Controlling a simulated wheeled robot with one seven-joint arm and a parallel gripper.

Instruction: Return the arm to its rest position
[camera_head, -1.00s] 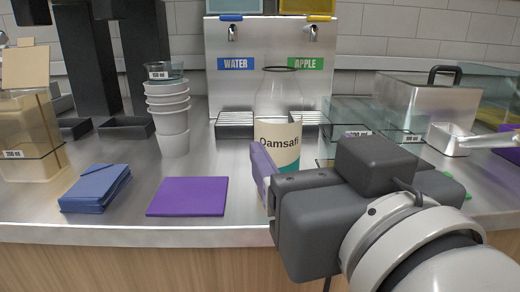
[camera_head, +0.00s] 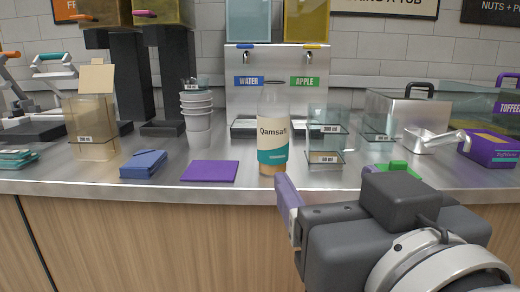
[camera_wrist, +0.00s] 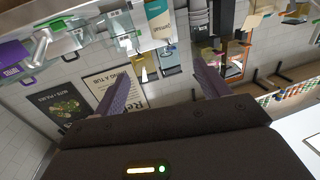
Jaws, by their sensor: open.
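My gripper (camera_head: 328,182) is in front of the counter's front edge at the lower right of the head view, with nothing visible between its fingers. One purple finger shows clearly; the other is mostly hidden behind the gripper body. In the wrist view, both purple fingers of my gripper (camera_wrist: 160,82) stand wide apart, with wall and posters beyond them. A clear bottle (camera_head: 272,132) with a cream and teal label stands upright on the counter, left of my gripper and apart from it.
The steel counter (camera_head: 60,183) runs across the view. A purple mat (camera_head: 209,171), blue folded cloth (camera_head: 144,163), stacked cups (camera_head: 197,117) and clear containers (camera_head: 325,140) stand on it. The drink dispenser (camera_head: 278,72) is behind. Space before the counter, left of my gripper, looks clear.

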